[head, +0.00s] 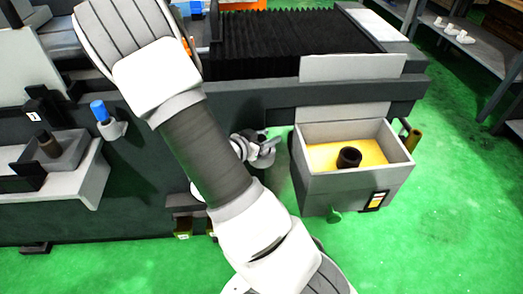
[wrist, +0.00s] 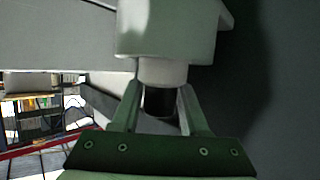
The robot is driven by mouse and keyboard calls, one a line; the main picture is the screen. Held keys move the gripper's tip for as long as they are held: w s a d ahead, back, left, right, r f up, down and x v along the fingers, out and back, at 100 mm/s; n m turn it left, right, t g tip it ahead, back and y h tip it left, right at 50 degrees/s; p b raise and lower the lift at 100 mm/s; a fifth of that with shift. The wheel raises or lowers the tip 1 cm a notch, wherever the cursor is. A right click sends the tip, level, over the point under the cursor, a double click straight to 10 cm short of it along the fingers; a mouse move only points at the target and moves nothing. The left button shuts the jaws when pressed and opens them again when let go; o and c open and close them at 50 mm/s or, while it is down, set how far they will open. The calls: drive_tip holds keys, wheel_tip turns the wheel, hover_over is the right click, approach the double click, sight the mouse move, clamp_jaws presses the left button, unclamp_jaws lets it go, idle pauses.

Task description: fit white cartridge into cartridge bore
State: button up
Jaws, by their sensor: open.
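In the wrist view the two fingers of my gripper (wrist: 160,95) are parted, one on each side of a short white cylinder, which looks like the white cartridge (wrist: 163,72). A dark section shows beneath it, between the fingers. The cartridge's upper end meets the underside of a pale housing (wrist: 166,28); its upper part is hidden, and I cannot tell how deep it sits. I cannot see the bore's opening. In the head view my gripper (head: 262,148) is beside the dark machine front, partly behind my arm, and the cartridge cannot be made out there.
A grey box (head: 310,180) with a yellow inside and a dark ring (head: 348,157) stands right of my gripper. A blue-topped fitting (head: 98,110) and a shelf with a tray (head: 70,158) are at left. Green floor is clear at front right.

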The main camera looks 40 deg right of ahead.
clamp_jaws()
drive_tip(key=shift+r, duration=0.1)
